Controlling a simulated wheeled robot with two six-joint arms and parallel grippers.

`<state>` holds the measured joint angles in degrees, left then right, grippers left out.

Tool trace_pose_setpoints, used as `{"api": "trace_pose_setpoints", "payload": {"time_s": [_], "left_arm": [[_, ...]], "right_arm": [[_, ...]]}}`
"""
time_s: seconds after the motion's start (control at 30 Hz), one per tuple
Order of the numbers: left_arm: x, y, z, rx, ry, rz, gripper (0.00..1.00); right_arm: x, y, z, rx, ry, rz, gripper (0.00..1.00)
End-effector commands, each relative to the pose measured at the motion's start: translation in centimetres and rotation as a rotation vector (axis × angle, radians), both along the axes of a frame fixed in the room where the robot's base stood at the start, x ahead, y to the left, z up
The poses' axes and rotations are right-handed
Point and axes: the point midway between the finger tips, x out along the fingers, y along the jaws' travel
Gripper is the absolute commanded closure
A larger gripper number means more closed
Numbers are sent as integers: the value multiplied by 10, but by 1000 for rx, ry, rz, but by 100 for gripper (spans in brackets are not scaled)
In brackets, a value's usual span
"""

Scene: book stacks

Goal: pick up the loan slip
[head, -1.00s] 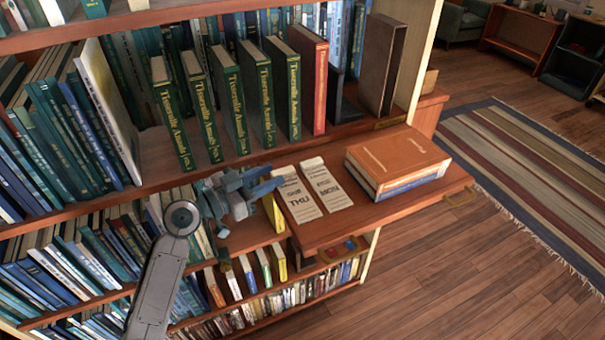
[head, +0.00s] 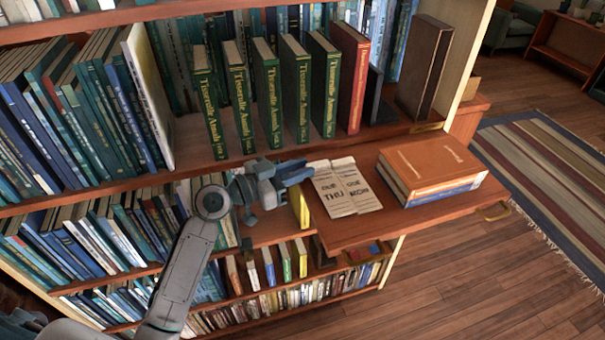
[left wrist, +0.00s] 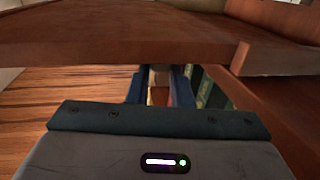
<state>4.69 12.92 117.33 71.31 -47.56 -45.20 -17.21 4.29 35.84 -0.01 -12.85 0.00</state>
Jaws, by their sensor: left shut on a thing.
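Two cream paper slips lie side by side on the pull-out wooden shelf (head: 340,233). The left one, printed THU (head: 331,192), is at the shelf's left end; the other, printed MON (head: 358,186), lies against its right side. My left gripper (head: 300,174) reaches in from the left at the shelf's left edge, its blue-grey fingers at the THU loan slip's far left edge. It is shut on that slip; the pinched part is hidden. In the left wrist view the fingers (left wrist: 160,90) lie under a wooden board, with a small pale patch between them. My right gripper is out of view.
An orange book on a blue one (head: 430,170) stands right of the slips. Behind is a row of green volumes (head: 267,95) and a red book (head: 350,75). Lower shelves hold many books; a yellow book (head: 300,207) stands just below the gripper.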

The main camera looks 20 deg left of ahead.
Motion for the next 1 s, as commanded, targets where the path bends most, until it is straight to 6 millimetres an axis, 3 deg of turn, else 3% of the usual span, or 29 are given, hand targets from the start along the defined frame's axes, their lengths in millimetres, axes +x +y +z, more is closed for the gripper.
{"api": "trace_pose_setpoints", "payload": {"time_s": [0.23,0.7,0.77,0.8,1.0], "left_arm": [[0,0,30,2,-9,0,100],[-115,-53,38,-8,-4,0,100],[-126,-58,40,-7,-1,2,100],[-129,-59,47,-4,4,0,100],[-141,-65,46,-4,2,-1,100]], "right_arm": [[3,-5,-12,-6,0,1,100],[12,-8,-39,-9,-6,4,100],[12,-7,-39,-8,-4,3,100],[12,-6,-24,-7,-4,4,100],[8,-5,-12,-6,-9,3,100]]}}
